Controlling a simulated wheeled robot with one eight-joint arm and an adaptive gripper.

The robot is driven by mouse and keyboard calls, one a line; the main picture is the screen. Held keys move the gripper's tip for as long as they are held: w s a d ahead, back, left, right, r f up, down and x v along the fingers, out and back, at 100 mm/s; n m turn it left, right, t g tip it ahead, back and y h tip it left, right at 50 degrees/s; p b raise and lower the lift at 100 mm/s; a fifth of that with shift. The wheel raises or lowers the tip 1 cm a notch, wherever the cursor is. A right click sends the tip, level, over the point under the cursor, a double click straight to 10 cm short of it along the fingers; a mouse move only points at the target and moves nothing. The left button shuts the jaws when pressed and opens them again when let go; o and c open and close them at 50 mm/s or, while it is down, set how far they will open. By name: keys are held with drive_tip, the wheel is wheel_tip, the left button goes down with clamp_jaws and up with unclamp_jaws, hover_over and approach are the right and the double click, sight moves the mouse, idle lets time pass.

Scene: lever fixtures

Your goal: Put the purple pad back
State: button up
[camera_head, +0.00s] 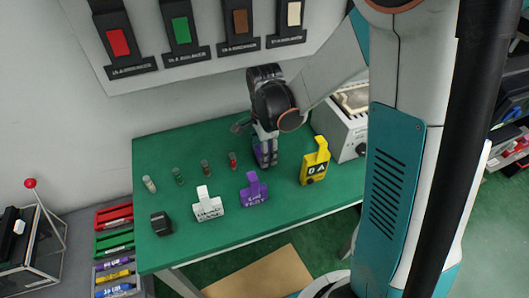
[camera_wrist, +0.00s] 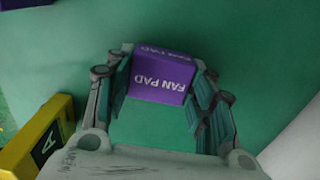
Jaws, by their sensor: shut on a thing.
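The purple pad (camera_wrist: 160,78), a block lettered "FAN PAD", sits between the fingers of my gripper (camera_wrist: 163,88) in the wrist view. The gripper is shut on it, with a finger on each side. In the head view my gripper (camera_head: 266,157) is over the back right part of the green table, and only a sliver of the pad (camera_head: 259,154) shows beside the fingers. I cannot tell whether the pad touches the table. A purple holder-like piece (camera_head: 253,188) with white lettering stands in front of the gripper, apart from it.
A yellow piece marked "A" (camera_head: 315,163) stands close on the right. A white piece (camera_head: 207,205) and a black block (camera_head: 161,223) are on the left of the green table (camera_head: 225,228). A grey machine (camera_head: 343,128) stands behind the yellow piece.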

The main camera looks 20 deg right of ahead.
drive_tip(key=o, duration=1)
drive_tip(key=shift+r, duration=0.1)
wheel_tip(320, 180, up, 12)
drive_tip(key=p, duration=0.5)
drive_tip(key=shift+s+d+r+n+t+b, duration=0.1)
drive_tip(key=shift+s+r+n+t, duration=1.35)
drive_tip(key=shift+s+n, duration=1.3)
drive_tip(key=shift+s+a+r+n+t+b, duration=0.1)
drive_tip(key=shift+s+r+n+t, duration=0.85)
drive_tip(key=shift+s+r+n, duration=1.7)
drive_tip(key=shift+s+d+r+n+t+b, duration=0.1)
drive_tip(key=shift+s+r+n+t, duration=0.95)
drive_tip(key=shift+s+n, duration=1.8)
drive_tip(key=shift+w+f+n, duration=0.2)
drive_tip(key=shift+w+n, duration=0.55)
